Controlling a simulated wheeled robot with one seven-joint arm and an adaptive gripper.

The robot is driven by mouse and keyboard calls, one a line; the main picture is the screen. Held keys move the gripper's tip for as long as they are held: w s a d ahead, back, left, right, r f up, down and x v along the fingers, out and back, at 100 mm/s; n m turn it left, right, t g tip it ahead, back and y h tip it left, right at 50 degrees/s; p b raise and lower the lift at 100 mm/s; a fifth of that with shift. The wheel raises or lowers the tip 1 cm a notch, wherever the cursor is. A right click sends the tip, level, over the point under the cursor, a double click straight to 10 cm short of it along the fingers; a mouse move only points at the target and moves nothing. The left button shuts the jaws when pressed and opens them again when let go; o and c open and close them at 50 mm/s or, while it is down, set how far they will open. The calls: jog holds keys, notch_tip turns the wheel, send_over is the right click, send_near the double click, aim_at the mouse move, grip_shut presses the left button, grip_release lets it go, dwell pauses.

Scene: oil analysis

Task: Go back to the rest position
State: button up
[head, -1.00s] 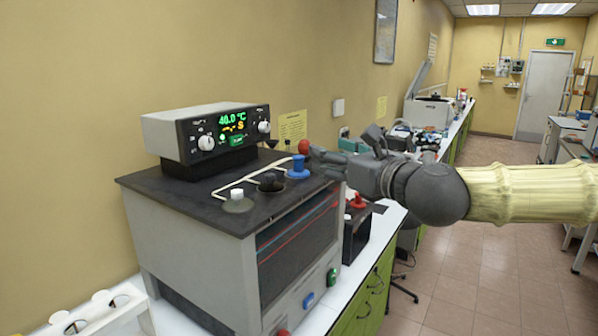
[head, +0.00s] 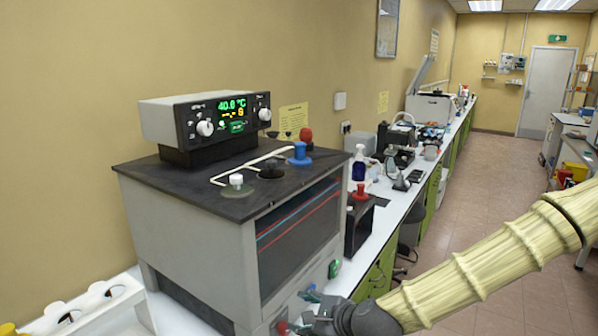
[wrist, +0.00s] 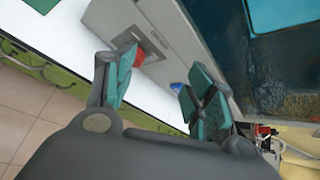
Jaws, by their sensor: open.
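My gripper (head: 303,310) is low in front of the lower front panel of the grey bath apparatus (head: 190,230) in the head view. In the wrist view my gripper (wrist: 160,100) has its two teal-padded fingers spread apart with nothing between them. Beyond the fingers are a red knob (wrist: 127,60) and a blue knob (wrist: 179,90) on the panel. In the head view a green knob (head: 334,268) is on that panel, to the right of my gripper. My arm comes in from the right.
A control box (head: 205,122) reading 40.0 °C stands on the apparatus. A rack (head: 95,312) is at front left. Bottles and instruments line the bench behind. The floor aisle (head: 480,210) on the right is clear.

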jog(key=s+d+f+n+g+h+b, duration=0.1)
jog(key=s+d+f+n+g, duration=0.15)
jog(key=s+f, duration=0.45)
jog(key=s+d+f+n+g+h+b, duration=0.1)
jog(key=s+f+n, duration=0.15)
jog(key=f, duration=0.85)
jog(key=s+d+f+n+g+h+b, duration=0.1)
jog(key=s+d+f+n, duration=0.15)
jog(key=s+f, duration=0.4)
jog(key=s+d+f+n+g+h+b, duration=0.3)
jog(key=s+d+f+n, duration=0.8)
jog(key=s+d+f, duration=0.4)
notch_tip(320, 180, down, 3)
jog(key=s+g+h, duration=0.1)
jog(key=s, duration=0.1)
jog(key=shift+s+n, duration=0.35)
